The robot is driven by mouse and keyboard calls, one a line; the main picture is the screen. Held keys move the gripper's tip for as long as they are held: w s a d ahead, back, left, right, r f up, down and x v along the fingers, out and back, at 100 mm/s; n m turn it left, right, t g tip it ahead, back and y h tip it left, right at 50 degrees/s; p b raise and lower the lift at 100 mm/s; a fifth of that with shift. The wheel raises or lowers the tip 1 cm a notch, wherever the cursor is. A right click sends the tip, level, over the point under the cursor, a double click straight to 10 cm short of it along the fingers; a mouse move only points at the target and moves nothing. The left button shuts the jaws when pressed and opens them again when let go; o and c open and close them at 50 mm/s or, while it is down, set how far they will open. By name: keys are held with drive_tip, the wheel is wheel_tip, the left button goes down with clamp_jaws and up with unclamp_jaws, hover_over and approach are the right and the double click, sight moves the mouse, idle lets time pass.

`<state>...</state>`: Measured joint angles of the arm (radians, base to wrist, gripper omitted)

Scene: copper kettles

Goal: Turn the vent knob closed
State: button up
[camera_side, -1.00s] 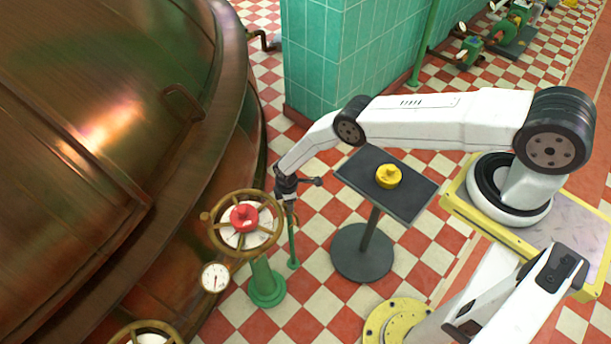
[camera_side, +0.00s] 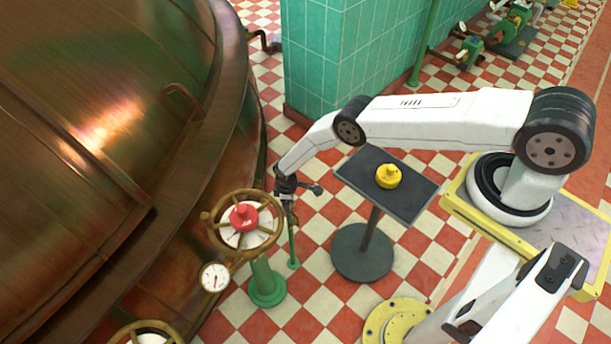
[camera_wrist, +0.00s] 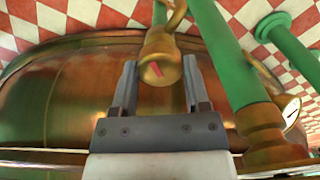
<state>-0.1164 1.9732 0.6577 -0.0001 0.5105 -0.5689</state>
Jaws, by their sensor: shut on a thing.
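The vent knob (camera_wrist: 158,52) looks brass with a red pointer mark, and it sits between my two fingers in the wrist view. My gripper (camera_wrist: 160,66) is shut on it, one finger on each side. In the side view my gripper (camera_side: 287,208) points down at the top of a thin green post (camera_side: 293,248), right of the handwheel. There the gripper hides the knob.
A brass handwheel with a red hub (camera_side: 243,217) stands close left of my gripper, with a gauge (camera_side: 214,277) below it. The copper kettle (camera_side: 90,130) fills the left. A dark stand (camera_side: 415,198) holding a yellow knob (camera_side: 388,176) is to the right.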

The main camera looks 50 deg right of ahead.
drive_tip(key=m, duration=0.5)
drive_tip(key=shift+m, duration=0.3)
drive_tip(key=m, duration=0.5)
idle(0.4)
drive_tip(key=o, duration=1.3)
drive_tip(key=shift+r, duration=0.25)
drive_tip(key=shift+r, duration=3.65)
drive_tip(key=shift+r, duration=0.1)
